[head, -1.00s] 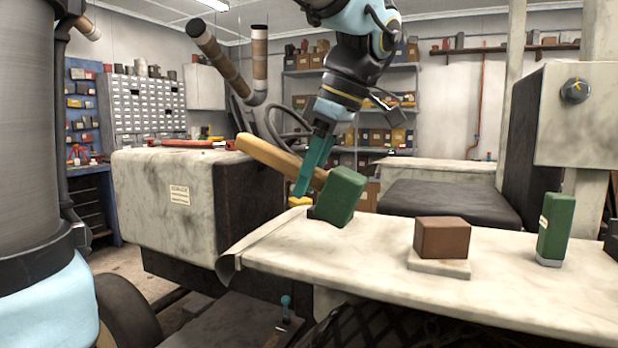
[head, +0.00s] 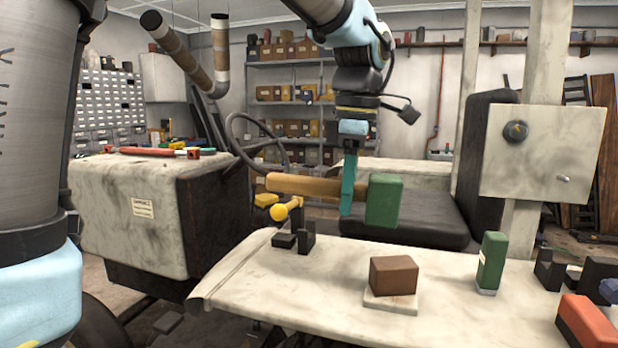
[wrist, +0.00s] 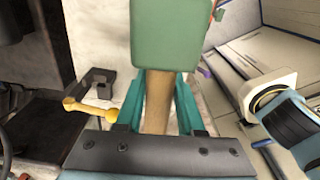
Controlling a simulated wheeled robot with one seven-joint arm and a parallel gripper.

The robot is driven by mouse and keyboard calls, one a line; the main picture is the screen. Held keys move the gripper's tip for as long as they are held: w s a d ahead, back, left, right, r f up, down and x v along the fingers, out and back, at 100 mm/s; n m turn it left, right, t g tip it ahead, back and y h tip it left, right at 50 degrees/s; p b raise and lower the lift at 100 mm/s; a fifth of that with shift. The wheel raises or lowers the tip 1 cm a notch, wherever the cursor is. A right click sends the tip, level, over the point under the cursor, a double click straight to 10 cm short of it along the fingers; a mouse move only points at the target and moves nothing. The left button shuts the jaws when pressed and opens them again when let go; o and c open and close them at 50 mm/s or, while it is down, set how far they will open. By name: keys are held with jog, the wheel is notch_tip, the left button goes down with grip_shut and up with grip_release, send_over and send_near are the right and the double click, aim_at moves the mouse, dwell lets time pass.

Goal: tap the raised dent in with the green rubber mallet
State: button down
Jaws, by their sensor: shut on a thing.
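The mallet has a green head (head: 384,200) and a wooden handle (head: 300,186). My gripper (head: 348,188) is shut on the handle close to the head and holds the mallet roughly level above the pale panel (head: 290,290). In the wrist view, the green head (wrist: 180,35) is beyond the fingers, with the handle (wrist: 157,100) between them. The panel's front left corner has a bent lip (head: 200,296). I cannot make out a raised dent for certain.
A black holder (head: 297,240) and a yellow-ended peg (head: 280,211) are at the panel's back left. A brown block (head: 394,274) on a pale pad and a green block (head: 491,262) stand on the panel. A red-orange block (head: 588,322) is at right. The panel's left part is clear.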

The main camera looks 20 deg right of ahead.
aim_at(366, 183)
jog(key=shift+s+d+r+g+h+p, duration=0.1)
jog(key=shift+s+d+r+p, duration=0.1)
jog(key=shift+d, duration=0.25)
jog(key=shift+s+d+r+g+h+p, duration=0.15)
jog(key=shift+d+r+p, duration=0.1)
jog(key=shift+d, duration=0.2)
jog(key=shift+s+d+r+g+h+p, duration=0.1)
jog(key=shift+s+d+r+p, duration=0.1)
jog(key=shift+d, duration=0.25)
jog(key=shift+f+b, duration=1.35)
jog(key=shift+f, duration=1.3)
jog(key=shift+f, duration=0.8)
jog(key=shift+r, duration=0.1)
jog(key=shift+r, duration=0.1)
